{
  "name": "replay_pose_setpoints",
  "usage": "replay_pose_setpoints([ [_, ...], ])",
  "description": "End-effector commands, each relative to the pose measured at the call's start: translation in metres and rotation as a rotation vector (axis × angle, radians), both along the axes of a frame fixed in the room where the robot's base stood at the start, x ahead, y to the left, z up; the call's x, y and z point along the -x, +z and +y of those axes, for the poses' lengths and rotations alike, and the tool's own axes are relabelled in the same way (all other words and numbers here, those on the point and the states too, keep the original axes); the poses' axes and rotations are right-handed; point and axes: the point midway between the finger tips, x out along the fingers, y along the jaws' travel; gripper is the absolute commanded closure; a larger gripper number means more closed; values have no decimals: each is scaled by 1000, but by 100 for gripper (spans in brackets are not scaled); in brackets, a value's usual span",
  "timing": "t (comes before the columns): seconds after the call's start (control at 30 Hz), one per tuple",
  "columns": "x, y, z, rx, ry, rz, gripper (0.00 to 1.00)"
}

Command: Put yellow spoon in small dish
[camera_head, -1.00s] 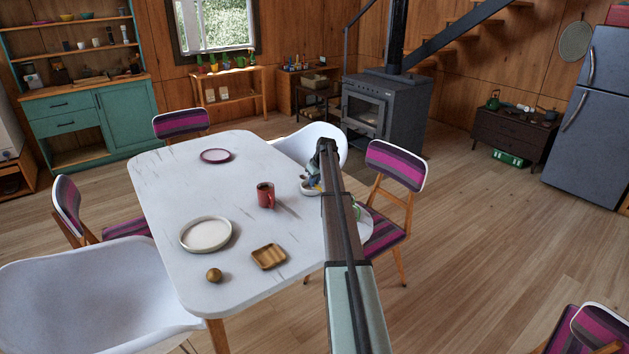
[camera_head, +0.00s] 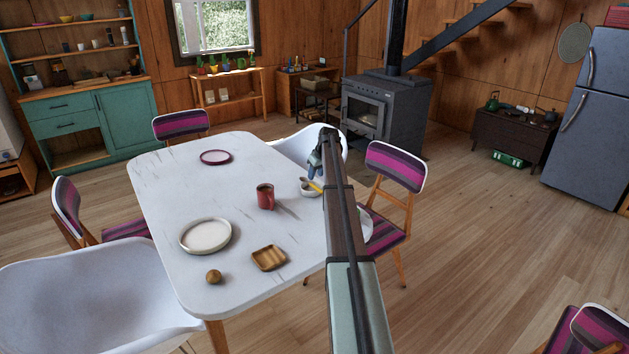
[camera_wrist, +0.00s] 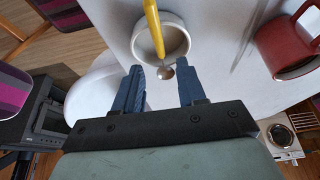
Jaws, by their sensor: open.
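The yellow spoon (camera_head: 316,185) is at the small white dish (camera_head: 305,192) near the table's right edge, partly behind my arm. In the wrist view the spoon's yellow handle (camera_wrist: 153,28) crosses over the dish (camera_wrist: 178,44), and its silvery end lies at the rim nearest my gripper. I cannot tell whether that end is inside the rim or over it. My gripper (camera_head: 316,168) is above the dish. In the wrist view its blue fingers (camera_wrist: 160,70) are apart, with the silvery end showing between them.
A red mug (camera_head: 265,197) stands left of the dish. A white plate (camera_head: 206,236), a wooden square tray (camera_head: 268,257), a small brown ball (camera_head: 213,277) and a purple-rimmed plate (camera_head: 215,157) are also on the white table (camera_head: 180,180). Chairs surround the table.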

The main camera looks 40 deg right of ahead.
Motion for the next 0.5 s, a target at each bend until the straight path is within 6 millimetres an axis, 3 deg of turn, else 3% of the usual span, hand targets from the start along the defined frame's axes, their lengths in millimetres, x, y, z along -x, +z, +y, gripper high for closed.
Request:
replay_pose_setpoints([
  [0.2,17,39,1,0,0,-1,60],
  [0.5,29,68,1,-1,0,1,60],
])
